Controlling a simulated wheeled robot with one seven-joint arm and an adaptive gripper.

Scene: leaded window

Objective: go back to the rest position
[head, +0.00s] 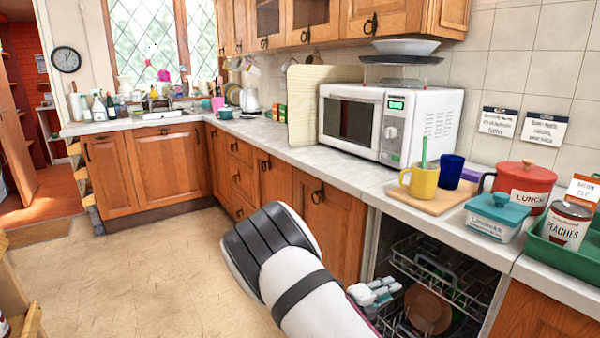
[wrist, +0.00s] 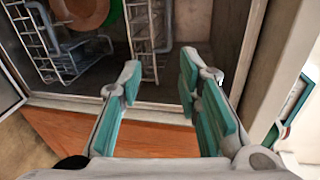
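My gripper (head: 375,292) is in front of the open dishwasher, low at the counter's front, partly hidden by my arm in the head view. In the wrist view my gripper (wrist: 160,72) has its two teal-padded fingers spread apart, with nothing between them. Beyond the fingertips are the dishwasher's wire racks (head: 440,275). A brown round dish (head: 428,309) stands in the lower rack, and it also shows in the wrist view (wrist: 85,12). The gripper is apart from that dish.
On the counter above are a yellow mug (head: 422,181), a blue cup (head: 451,171), a red lunch pot (head: 524,186), a teal-lidded box (head: 497,216), a peaches can (head: 566,226) in a green tray (head: 552,256) and a microwave (head: 385,125). The floor (head: 130,270) at left is clear.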

